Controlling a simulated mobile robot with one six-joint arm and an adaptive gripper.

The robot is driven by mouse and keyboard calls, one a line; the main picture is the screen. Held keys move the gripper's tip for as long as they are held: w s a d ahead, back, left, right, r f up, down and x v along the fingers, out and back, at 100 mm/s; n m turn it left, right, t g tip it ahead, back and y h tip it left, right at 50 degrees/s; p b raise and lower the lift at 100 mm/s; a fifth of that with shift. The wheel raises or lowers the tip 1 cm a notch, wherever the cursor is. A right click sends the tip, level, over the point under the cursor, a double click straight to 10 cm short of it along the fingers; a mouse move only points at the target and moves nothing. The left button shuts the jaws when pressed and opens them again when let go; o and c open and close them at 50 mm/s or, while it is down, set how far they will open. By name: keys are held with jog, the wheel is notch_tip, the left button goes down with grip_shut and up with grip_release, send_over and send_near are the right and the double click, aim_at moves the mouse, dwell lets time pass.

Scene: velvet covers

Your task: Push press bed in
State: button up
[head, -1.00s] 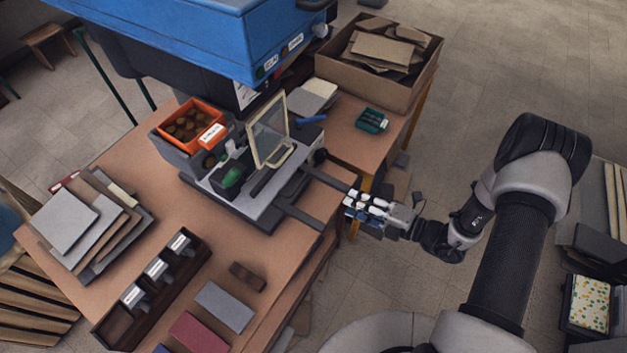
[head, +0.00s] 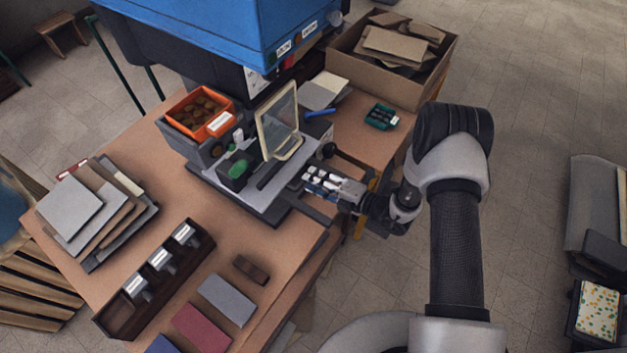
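The press bed (head: 276,196) is a flat grey plate beside the blue-topped press (head: 215,35). It carries a dark block with a green part (head: 238,169) and an upright cream-framed panel (head: 278,122). Dark rails (head: 313,213) stick out from under its right side. My gripper (head: 308,180) is low at the bed's right edge, between the rails, pointing left. It looks very close to the edge or against it; I cannot tell if they touch. Its fingertips are small and dark here, so whether it is open or shut is unclear.
An orange bin (head: 177,120) stands behind the bed. A cardboard box (head: 380,82) and a small green case (head: 382,116) are at the back right. A stack of boards (head: 70,212), a dark slotted tray (head: 126,318) and coloured covers (head: 228,299) lie on the left and front table.

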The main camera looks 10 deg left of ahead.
jog(key=shift+w+a+f, duration=0.1)
jog(key=shift+w+a, duration=0.1)
jog(key=shift+a, duration=0.3)
grip_shut()
dwell(0.5)
